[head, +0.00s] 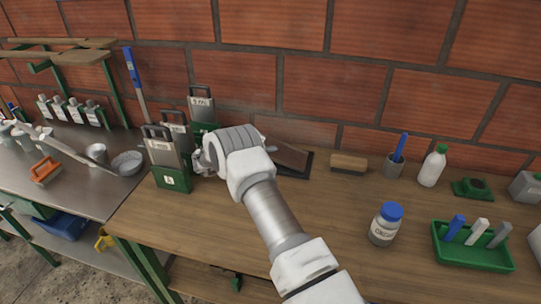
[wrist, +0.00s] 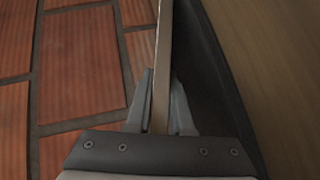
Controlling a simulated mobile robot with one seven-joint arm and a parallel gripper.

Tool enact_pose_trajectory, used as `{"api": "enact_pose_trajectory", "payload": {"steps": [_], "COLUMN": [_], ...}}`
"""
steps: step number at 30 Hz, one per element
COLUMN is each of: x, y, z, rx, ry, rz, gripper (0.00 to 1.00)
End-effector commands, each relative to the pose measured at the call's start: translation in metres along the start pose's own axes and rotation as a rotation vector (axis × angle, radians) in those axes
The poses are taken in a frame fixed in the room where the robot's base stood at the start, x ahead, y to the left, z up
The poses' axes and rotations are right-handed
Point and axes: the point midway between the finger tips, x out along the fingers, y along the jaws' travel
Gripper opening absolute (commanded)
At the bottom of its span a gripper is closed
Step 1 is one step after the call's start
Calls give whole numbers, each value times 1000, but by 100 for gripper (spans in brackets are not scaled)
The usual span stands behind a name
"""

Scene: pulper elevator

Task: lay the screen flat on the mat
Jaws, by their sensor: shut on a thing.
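My gripper, mostly hidden behind my own wrist in the head view, shows its two fingers in the wrist view (wrist: 161,105). They are shut on a thin, pale brown plate, seen edge-on, which I take to be the screen (wrist: 162,55). In the head view the screen (head: 290,154) shows as a brown panel to the right of my wrist, over the dark mat. The mat (head: 307,166) is black with a raised rim and lies near the brick wall; it also shows beside the screen in the wrist view (wrist: 205,75). I cannot tell whether the screen touches it.
Labelled grey plates stand in green holders (head: 172,180) left of my wrist. A wooden block (head: 348,163), a cup with a blue-handled tool (head: 393,166) and a white bottle (head: 432,167) are to the right. A blue-lidded jar (head: 385,224) and green tray (head: 472,257) stand nearer the front.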

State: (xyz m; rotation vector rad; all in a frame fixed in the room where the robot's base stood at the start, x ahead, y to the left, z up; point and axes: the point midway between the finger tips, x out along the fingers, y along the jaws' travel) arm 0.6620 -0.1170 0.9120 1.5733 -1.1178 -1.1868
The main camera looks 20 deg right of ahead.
Motion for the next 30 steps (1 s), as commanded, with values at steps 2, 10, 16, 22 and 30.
{"api": "enact_pose_trajectory", "payload": {"steps": [2,10,16,22,30], "x": [0,-1,-1,-1,-1], "y": [-2,-1,-1,-1,-2], "z": [-1,-1,-1,-1,-1], "rx": [-6,-14,-14,-13,-15], "ry": [0,0,0,0,0], "rz": [13,22,21,21,19], "gripper": [0,0,36,55,55]}}
